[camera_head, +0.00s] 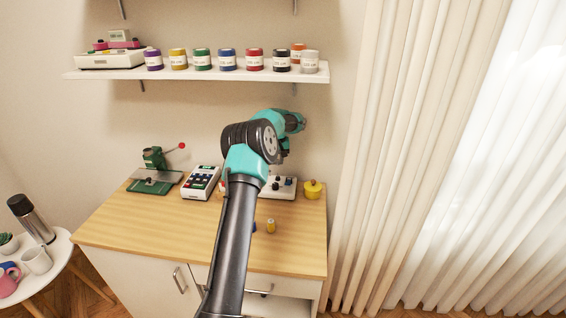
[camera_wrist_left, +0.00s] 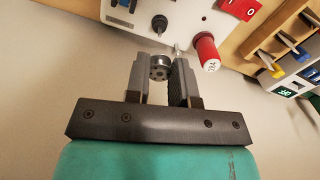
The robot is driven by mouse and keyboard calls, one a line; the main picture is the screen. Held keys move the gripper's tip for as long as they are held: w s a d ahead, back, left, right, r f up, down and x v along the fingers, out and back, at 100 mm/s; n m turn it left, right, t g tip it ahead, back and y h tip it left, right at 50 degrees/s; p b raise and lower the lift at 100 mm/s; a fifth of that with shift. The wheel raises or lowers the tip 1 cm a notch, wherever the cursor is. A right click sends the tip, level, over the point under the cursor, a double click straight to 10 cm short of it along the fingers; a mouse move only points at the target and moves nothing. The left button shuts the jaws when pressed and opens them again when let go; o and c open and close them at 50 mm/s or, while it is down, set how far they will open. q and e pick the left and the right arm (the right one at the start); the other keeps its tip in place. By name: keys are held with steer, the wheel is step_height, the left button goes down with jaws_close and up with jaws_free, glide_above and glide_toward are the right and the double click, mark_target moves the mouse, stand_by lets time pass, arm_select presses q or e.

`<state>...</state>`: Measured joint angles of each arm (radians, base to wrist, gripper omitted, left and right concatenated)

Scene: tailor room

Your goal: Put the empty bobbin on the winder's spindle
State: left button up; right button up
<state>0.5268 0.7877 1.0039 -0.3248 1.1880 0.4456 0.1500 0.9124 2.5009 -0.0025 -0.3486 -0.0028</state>
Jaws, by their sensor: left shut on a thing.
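My left gripper (camera_wrist_left: 160,72) is shut on a small grey metal bobbin (camera_wrist_left: 159,66), gripped between its fingertips in the left wrist view. The white winder (camera_head: 284,187) stands on the wooden table in the head view, partly hidden behind my left arm. In the left wrist view the winder (camera_wrist_left: 140,10) is beyond the fingertips. A thin metal pin, apparently the spindle (camera_wrist_left: 178,48), shows just past the bobbin, which looks apart from it. A red thread spool (camera_wrist_left: 207,52) stands beside the pin. My right gripper is not in view.
The wooden table (camera_head: 140,228) also bears a white keypad device (camera_head: 200,182), a green press (camera_head: 153,172), a yellow pot (camera_head: 313,189) and a small yellow spool (camera_head: 270,226). A shelf (camera_head: 200,74) with several paint jars hangs above. The table's front left is clear.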

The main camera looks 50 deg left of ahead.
arm_select(q)
steer(key=shift+f, duration=0.15)
steer(key=shift+f, duration=2.75)
steer(key=shift+r, duration=1.6)
stand_by(0.4)
stand_by(0.6)
steer(key=o, duration=0.6)
steer(key=shift+r, duration=0.1)
step_height(320, 180, up, 11)
stand_by(1.2)
